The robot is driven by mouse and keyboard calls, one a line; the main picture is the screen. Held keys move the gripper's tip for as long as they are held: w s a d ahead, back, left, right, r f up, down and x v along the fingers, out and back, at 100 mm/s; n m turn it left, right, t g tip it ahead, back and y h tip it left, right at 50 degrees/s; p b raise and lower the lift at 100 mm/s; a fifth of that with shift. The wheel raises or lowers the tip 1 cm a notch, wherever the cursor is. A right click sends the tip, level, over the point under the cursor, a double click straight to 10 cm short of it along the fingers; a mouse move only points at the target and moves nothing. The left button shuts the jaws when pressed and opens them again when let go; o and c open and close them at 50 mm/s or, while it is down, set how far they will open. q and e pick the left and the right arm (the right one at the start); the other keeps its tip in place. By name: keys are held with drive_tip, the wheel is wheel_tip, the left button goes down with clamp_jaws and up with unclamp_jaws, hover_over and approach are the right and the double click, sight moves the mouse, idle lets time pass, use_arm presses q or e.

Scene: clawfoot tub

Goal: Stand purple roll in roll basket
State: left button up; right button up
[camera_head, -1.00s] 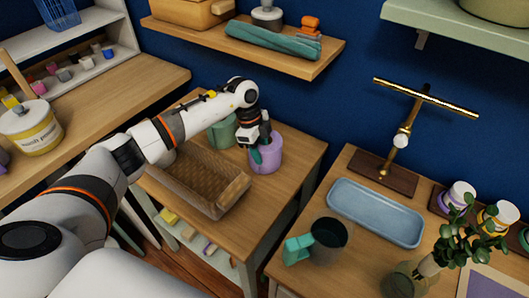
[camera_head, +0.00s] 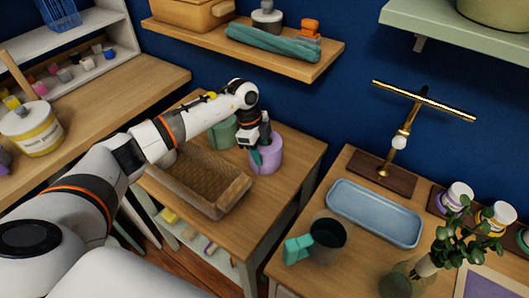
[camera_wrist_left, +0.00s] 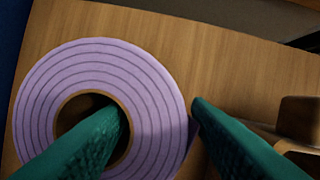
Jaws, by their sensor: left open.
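The purple roll (camera_head: 267,154) stands upright on the small wooden table, right of the roll basket. The left wrist view looks down on its ringed top and open core (camera_wrist_left: 62,125). My left gripper (camera_head: 258,158) is at the roll, pointing down and open. In the left wrist view, one teal finger of this gripper (camera_wrist_left: 160,108) overlaps the core, and the other is beside the outer edge. I cannot tell how deep the first finger is. The woven roll basket (camera_head: 205,183) looks empty; part of it is behind my arm. My right gripper is not in view.
A green roll (camera_head: 222,132) stands behind the basket, close to my left wrist. A shelf (camera_head: 300,65) with a teal towel hangs above the table. Another table (camera_head: 365,250) at right holds a blue tray, a cup and a plant.

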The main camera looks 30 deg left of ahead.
use_arm(q)
drive_tip(key=shift+c, duration=0.6)
clamp_jaws()
drive_tip(key=shift+r+p, duration=0.65)
drive_tip(key=shift+p, duration=0.05)
drive_tip(key=shift+d+p+v, duration=0.2)
drive_tip(key=shift+p+v, duration=0.55)
drive_tip(key=shift+v, duration=0.05)
drive_tip(key=shift+d+p+v, duration=0.2)
drive_tip(key=shift+p+v, duration=0.5)
drive_tip(key=shift+v, duration=0.1)
drive_tip(key=shift+d+p+v, duration=0.15)
drive_tip(key=shift+p+v, duration=0.6)
drive_tip(key=shift+v, duration=0.05)
drive_tip(key=shift+r, duration=0.1)
